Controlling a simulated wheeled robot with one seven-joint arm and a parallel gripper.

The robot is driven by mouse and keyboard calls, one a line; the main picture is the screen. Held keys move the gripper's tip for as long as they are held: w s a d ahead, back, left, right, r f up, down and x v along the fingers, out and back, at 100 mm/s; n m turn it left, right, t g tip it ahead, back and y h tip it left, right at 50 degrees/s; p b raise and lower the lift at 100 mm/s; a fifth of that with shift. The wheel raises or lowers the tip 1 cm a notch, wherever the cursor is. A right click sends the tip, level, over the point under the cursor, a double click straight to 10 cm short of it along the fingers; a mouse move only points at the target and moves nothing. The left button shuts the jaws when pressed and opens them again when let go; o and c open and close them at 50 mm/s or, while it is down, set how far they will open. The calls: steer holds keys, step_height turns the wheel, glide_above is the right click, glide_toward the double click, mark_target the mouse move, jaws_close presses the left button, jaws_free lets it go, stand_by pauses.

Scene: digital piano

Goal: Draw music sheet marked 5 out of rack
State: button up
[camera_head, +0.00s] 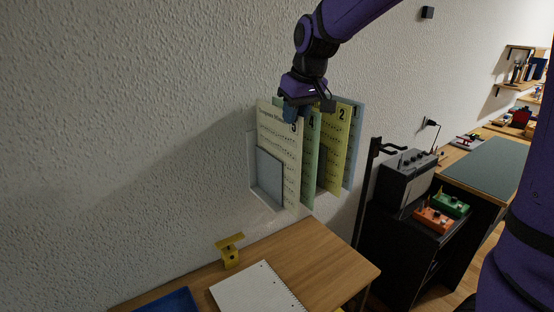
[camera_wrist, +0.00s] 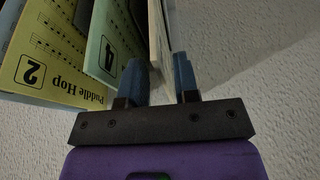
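The cream music sheet (camera_head: 275,135) is the front one in the wall rack (camera_head: 262,192); its corner number, partly covered by my gripper, looks like a 5. Behind it stand a green sheet marked 4 (camera_head: 310,150), a yellow sheet marked 2 (camera_head: 340,140) and a blue sheet (camera_head: 356,130). My gripper (camera_head: 291,114) is at the cream sheet's top edge. In the wrist view my gripper (camera_wrist: 162,78) is open, its two blue fingers on either side of the cream sheet's edge (camera_wrist: 158,40), with a visible gap on the right side. The green sheet (camera_wrist: 110,45) is close beside the left finger.
Below the rack is a wooden desk (camera_head: 320,258) with a spiral notebook (camera_head: 258,290), a yellow stand (camera_head: 230,252) and a blue item (camera_head: 168,303). A black post with a hook (camera_head: 368,185) stands right of the rack. The wall left of the rack is clear.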

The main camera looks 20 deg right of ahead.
steer(key=shift+w+f, duration=0.15)
steer(key=shift+f, duration=0.2)
stand_by(0.3)
jaws_close()
steer(key=shift+r, duration=0.25)
